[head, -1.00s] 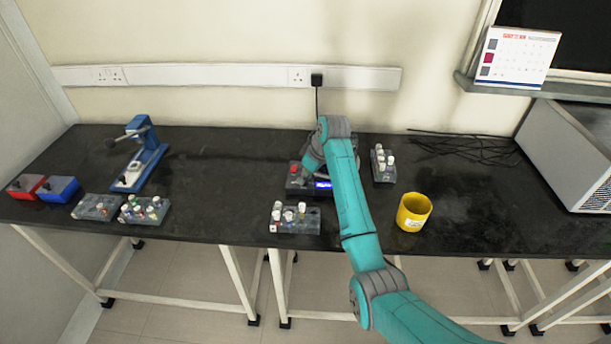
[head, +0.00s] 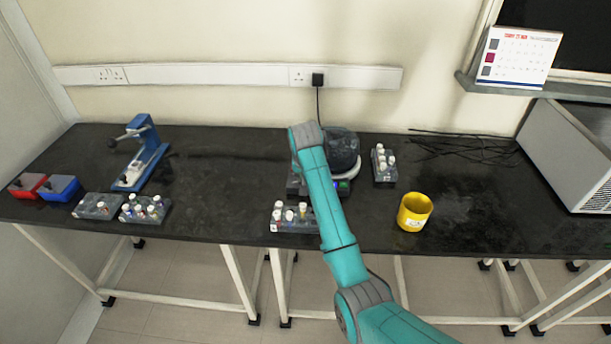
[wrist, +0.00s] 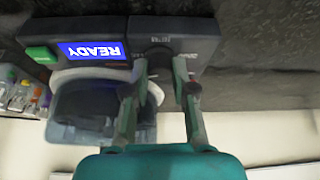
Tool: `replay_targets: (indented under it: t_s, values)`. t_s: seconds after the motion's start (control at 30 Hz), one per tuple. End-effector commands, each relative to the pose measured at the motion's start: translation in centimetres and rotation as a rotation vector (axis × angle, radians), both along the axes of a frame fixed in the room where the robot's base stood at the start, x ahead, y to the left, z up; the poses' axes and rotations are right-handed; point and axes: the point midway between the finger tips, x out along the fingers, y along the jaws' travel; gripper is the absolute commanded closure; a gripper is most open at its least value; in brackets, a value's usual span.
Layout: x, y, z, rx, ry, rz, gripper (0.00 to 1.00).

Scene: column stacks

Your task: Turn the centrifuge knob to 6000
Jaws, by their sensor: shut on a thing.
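The centrifuge (head: 343,150) stands on the black bench near the wall, its dark rounded lid showing beside my arm. In the wrist view, its front panel (wrist: 120,32) appears upside down, with a blue display (wrist: 92,50) reading READY and a green button (wrist: 40,55). The dark knob (wrist: 158,52) is on the same panel, to the right of the display, its markings too blurred to read. My gripper (wrist: 160,68) has its two fingertips on either side of the knob and is shut on it. In the head view my arm hides the knob and the fingertips.
A tube rack (head: 290,226) stands in front of the centrifuge, close under my arm. Another rack (head: 384,176) stands to its right. A yellow cup (head: 414,212) stands further right. A blue device (head: 142,160) and more racks are at the left. The bench between is clear.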

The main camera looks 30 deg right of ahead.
Motion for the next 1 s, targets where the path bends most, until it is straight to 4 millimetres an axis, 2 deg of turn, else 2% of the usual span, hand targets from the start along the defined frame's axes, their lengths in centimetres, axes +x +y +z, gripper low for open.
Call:
replay_targets:
  t_s: [0.4, 1.0]
  values:
    - [0.12, 0.12, 0.05, 0.0, 0.0, -0.272, 1.0]
    - [0.11, 0.1, 0.03, 0.0, 0.0, -0.353, 1.0]
